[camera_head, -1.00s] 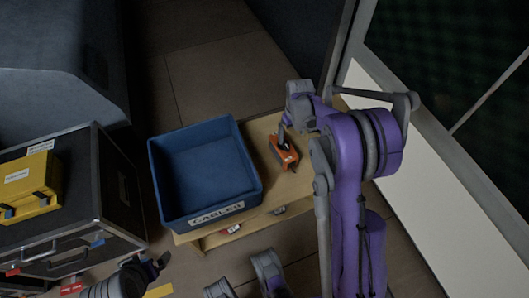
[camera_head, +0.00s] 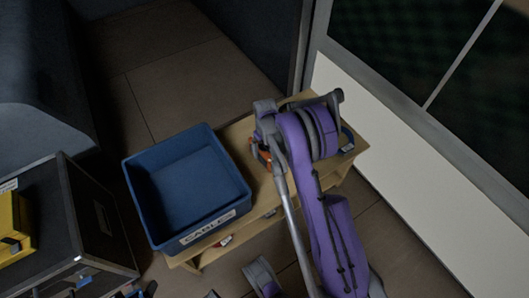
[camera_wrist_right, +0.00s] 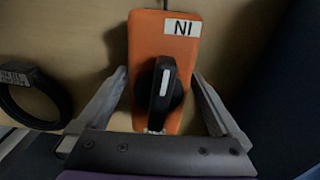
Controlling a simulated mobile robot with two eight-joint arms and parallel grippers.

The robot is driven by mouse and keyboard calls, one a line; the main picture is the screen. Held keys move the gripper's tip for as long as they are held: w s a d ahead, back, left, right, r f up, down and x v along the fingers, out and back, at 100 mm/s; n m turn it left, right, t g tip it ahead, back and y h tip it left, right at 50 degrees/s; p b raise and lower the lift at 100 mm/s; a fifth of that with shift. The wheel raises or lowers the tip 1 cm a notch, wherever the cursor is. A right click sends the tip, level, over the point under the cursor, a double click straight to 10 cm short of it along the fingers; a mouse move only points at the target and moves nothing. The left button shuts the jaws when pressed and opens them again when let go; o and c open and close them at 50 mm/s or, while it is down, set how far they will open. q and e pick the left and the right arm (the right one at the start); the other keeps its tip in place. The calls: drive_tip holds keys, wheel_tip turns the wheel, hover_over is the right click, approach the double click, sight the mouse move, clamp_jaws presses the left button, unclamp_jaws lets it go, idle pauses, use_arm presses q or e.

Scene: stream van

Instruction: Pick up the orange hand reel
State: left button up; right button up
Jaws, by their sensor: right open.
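The orange hand reel (camera_wrist_right: 164,38) lies on a light wooden surface in the right wrist view, with a black knob and a white label. My right gripper (camera_wrist_right: 160,92) is open, with one finger on each side of the reel; I cannot tell whether they touch it. In the head view my right gripper (camera_head: 264,148) and arm hide most of the reel, and only a bit of orange (camera_head: 265,158) shows.
A blue crate (camera_head: 240,208) labelled CABLES stands on the wooden bench (camera_head: 240,140), left of my right gripper. A black ring (camera_wrist_right: 62,100) with a label lies left of the reel in the wrist view. A black case (camera_head: 100,225) with a yellow box (camera_head: 12,230) is at left.

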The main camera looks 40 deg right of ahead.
wheel_tip(320, 180, down, 4)
drive_tip(key=shift+w+r+b, duration=0.1)
drive_tip(key=shift+w+b, duration=0.05)
drive_tip(key=shift+b, duration=0.15)
clamp_jaws()
drive_tip(key=shift+r, duration=0.1)
